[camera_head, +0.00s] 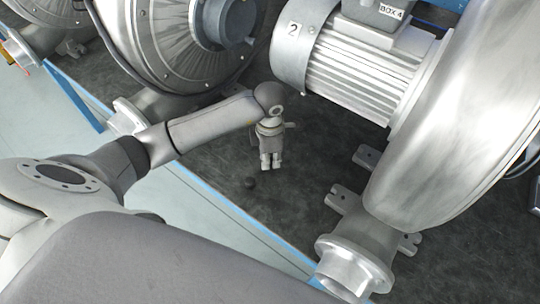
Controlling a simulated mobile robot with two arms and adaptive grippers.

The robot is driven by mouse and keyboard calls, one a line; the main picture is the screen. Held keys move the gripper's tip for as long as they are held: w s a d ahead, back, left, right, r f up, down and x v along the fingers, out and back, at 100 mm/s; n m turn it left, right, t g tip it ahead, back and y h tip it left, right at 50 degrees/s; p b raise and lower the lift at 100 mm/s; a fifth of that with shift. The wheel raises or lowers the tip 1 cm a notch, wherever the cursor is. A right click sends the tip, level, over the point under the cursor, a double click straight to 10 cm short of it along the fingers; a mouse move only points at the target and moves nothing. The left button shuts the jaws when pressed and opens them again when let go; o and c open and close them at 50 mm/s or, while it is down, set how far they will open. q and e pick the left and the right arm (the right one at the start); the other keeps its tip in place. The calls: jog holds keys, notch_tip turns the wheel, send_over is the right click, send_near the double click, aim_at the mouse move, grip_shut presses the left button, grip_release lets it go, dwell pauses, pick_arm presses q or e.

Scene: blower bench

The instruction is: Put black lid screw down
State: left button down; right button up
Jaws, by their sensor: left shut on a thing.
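My left gripper (271,164) reaches in from the left and points down over the dark bench top between the blowers. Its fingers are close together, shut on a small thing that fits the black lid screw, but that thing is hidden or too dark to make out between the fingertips. A small dark round thing (250,183) shows just below and left of the fingertips, apart from them in the picture. I cannot tell whether it is another lid screw. My right gripper is not in view.
A blower with a ribbed motor marked 2 (345,62) stands on the right, its flanged pipe (352,268) at the front. Another blower (165,45) stands at the upper left. The dark mat (225,170) has free room between them. A blue edge (245,222) borders it.

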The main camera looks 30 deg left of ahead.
pick_arm(q)
jog(key=shift+f, duration=0.4)
jog(key=c, duration=1.3)
grip_release()
jog(key=shift+r, duration=0.1)
jog(key=shift+c, duration=0.2)
jog(key=shift+r, duration=0.6)
notch_tip(320, 180, up, 7)
jog(key=shift+b, duration=0.45)
jog(key=shift+f, duration=0.1)
